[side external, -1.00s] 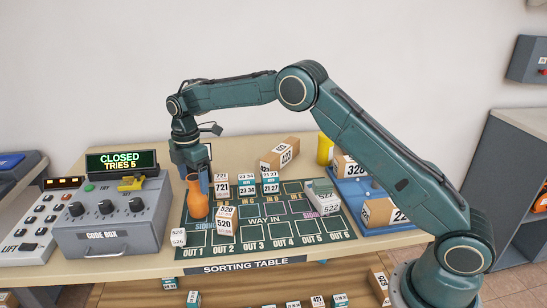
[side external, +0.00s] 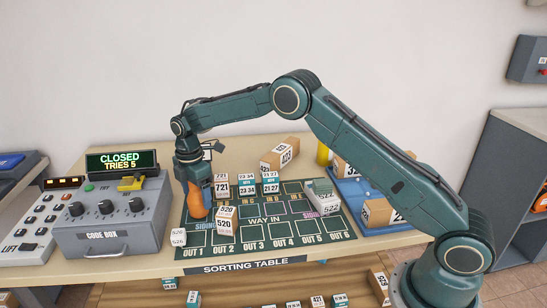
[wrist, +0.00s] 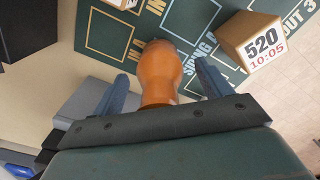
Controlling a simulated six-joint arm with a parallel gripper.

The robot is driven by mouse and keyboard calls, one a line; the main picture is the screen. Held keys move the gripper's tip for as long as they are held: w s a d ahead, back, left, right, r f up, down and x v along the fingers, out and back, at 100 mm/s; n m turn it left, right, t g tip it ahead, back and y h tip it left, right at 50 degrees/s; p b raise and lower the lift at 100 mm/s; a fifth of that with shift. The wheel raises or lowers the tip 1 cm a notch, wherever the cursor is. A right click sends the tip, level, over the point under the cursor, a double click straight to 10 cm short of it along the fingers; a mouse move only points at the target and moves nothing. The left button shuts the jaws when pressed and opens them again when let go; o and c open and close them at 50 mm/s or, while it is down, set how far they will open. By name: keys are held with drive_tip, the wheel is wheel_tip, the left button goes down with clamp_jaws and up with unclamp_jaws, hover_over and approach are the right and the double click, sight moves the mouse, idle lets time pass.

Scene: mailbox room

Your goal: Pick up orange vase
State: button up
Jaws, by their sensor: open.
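The orange vase (side external: 196,205) stands on the left part of the green sorting mat, by the siding marking. In the wrist view the vase (wrist: 160,70) lies between the two blue fingers of my gripper (wrist: 164,88). The fingers are spread, with a gap visible on each side of the vase. The gripper points down over the vase.
A box marked 520 (side external: 224,218) stands close to the right of the vase. More boxes, such as 721 (side external: 221,187), stand behind it. The grey code box (side external: 110,222) is at the left. A yellow cylinder (side external: 323,153) and a blue tray (side external: 385,226) are at the right.

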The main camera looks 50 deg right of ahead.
drive_tip(key=shift+c, duration=0.5)
drive_tip(key=c, duration=1.1)
drive_tip(key=shift+r, duration=0.1)
wheel_tip(320, 180, up, 20)
